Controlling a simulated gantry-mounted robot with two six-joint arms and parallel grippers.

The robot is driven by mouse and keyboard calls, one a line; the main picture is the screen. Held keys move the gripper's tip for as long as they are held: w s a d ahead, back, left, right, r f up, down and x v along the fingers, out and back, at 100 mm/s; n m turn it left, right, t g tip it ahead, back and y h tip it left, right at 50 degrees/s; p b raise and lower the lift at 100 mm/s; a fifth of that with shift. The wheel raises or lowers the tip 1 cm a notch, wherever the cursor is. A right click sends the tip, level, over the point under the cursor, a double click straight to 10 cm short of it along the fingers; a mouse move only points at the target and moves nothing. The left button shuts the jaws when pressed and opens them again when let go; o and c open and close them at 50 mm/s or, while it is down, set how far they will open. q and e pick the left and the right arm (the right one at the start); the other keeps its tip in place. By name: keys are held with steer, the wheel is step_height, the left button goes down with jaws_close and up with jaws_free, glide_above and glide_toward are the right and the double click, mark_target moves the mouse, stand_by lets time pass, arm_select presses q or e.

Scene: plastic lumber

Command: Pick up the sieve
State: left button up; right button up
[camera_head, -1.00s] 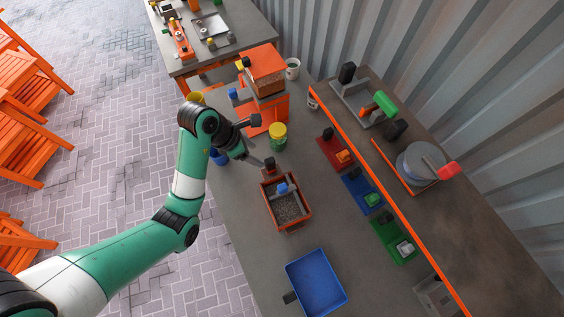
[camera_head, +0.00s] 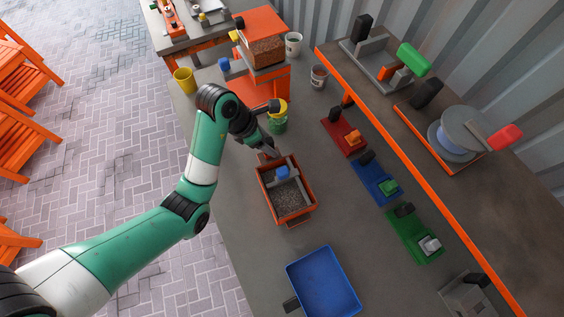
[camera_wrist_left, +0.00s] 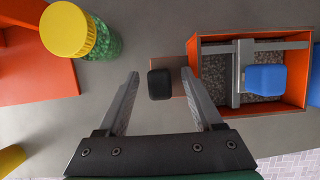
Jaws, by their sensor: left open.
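The sieve appears to be the orange-framed box (camera_head: 309,206) with dark granules inside, on the grey table; I cannot see a mesh. It also shows at the right of the left wrist view (camera_wrist_left: 193,47). A grey bar piece with a blue knob (camera_head: 283,173) sits in it. My left gripper (camera_head: 268,152) is open at the box's far end. In the wrist view its fingers (camera_wrist_left: 161,74) stand either side of the handle, apart from it. My right gripper is not in view.
A yellow-lidded green jar (camera_head: 278,124) stands close to my left gripper. A blue tray (camera_head: 322,283) lies in front of the box. Red, blue and green stations (camera_head: 413,240) line the right, below a raised orange-edged shelf (camera_head: 398,150). An orange stand (camera_head: 277,100) is behind.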

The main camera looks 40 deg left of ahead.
arm_select(q)
steer(key=shift+w+f, duration=0.1)
jaws_close()
stand_by(0.3)
steer(key=shift+p, duration=0.3)
